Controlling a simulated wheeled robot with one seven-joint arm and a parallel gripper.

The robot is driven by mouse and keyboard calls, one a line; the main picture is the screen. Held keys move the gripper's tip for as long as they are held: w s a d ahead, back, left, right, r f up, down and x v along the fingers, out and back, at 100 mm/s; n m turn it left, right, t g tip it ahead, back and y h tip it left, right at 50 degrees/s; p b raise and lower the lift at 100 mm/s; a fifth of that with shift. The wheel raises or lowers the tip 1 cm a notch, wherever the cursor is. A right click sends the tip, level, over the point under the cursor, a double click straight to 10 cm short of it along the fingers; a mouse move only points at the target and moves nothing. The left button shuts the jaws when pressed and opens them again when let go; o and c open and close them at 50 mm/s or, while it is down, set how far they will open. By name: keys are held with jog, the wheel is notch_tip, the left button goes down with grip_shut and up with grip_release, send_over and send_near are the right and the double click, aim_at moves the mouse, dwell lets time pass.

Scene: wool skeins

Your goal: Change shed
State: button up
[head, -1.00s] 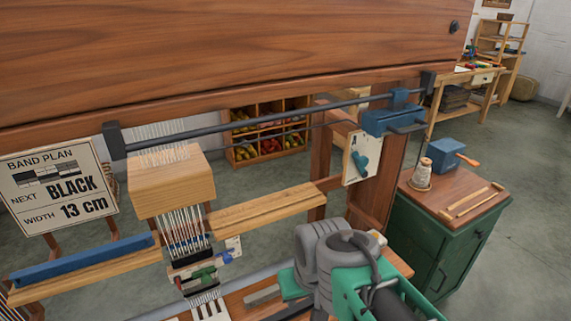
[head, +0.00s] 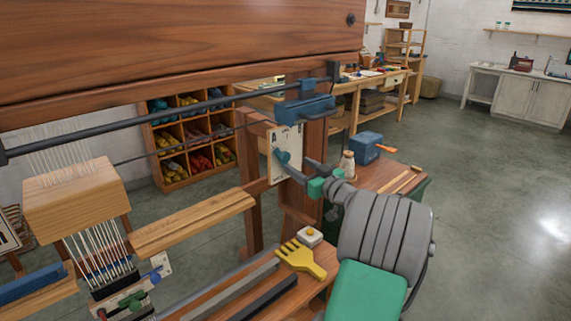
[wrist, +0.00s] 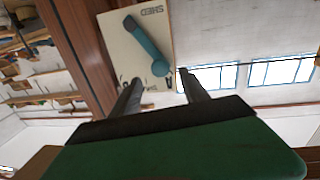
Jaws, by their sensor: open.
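The cream shed plate (head: 275,165) is fixed to the loom's right upright, with letters along its top edge. Its teal lever (head: 284,158) is partly hidden by my gripper in the head view. In the wrist view the plate (wrist: 110,35) appears upside down, and the lever (wrist: 146,42) slants across it, its round knob towards the letter A. My gripper (wrist: 159,77) is open, its two dark fingers either side of the knob's end. I cannot tell whether they touch it. In the head view my gripper (head: 303,166) reaches the plate from the right.
A side table (head: 385,172) with a blue box (head: 368,147) stands behind right.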

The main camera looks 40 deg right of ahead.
aim_at(287, 158)
jog(key=w, duration=0.2)
jog(key=w+p, duration=0.1)
jog(key=w, duration=0.4)
jog(key=shift+w+d+r+p, duration=0.1)
jog(key=shift+w+d+p, duration=0.2)
jog(key=shift+w+d, duration=0.05)
grip_shut()
